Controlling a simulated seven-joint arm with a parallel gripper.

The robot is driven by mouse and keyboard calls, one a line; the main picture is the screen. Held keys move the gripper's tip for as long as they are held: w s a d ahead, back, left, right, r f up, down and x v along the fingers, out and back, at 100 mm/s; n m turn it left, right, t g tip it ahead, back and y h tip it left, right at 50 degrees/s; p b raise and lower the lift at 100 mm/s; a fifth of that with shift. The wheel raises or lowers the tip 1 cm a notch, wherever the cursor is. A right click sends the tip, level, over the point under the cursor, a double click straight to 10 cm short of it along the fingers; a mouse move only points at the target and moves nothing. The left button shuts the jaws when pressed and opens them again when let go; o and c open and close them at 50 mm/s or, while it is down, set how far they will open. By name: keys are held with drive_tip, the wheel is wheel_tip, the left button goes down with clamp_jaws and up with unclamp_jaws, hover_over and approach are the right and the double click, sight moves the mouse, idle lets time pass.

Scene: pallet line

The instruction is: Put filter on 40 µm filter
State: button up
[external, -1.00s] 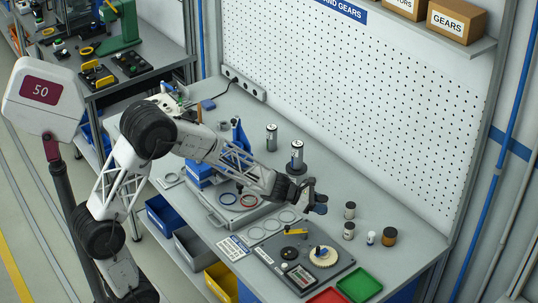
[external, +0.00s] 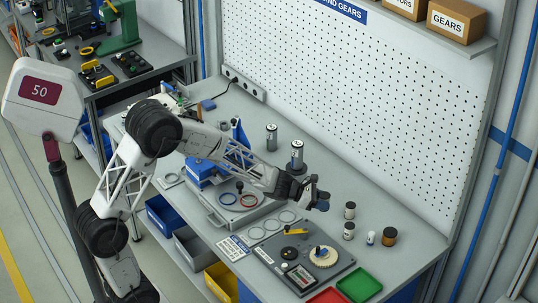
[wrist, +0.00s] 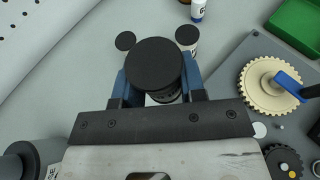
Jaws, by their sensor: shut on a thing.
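My gripper (wrist: 152,85) is shut on a round, black-topped piece, which I take to be the filter (wrist: 153,65); its blue fingers press on both sides. In the external view my gripper (external: 319,201) hangs above the bench, right of the two silver cylinders, and the held piece is hard to make out. One silver cylinder (external: 271,138) stands at the back. The other silver cylinder (external: 297,155) stands just behind my wrist, its lower part dark. I cannot read any label as 40 µm. What lies directly below the held piece is hidden in the wrist view.
Two small dark-topped jars (external: 349,220), a small white bottle (external: 371,237) and an amber jar (external: 389,236) stand right of my gripper. A grey gear board (external: 338,278), green tray (external: 359,285) and red tray (external: 328,297) lie in front. A pegboard (external: 350,100) closes off the back.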

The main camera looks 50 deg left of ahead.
hover_over(350, 204)
drive_tip(key=shift+s+f, duration=0.1)
drive_tip(key=shift+f, duration=0.5)
drive_tip(key=shift+f, duration=0.1)
drive_tip(key=shift+f, duration=1.65)
drive_tip(key=shift+f, duration=0.15)
drive_tip(key=o, duration=0.9)
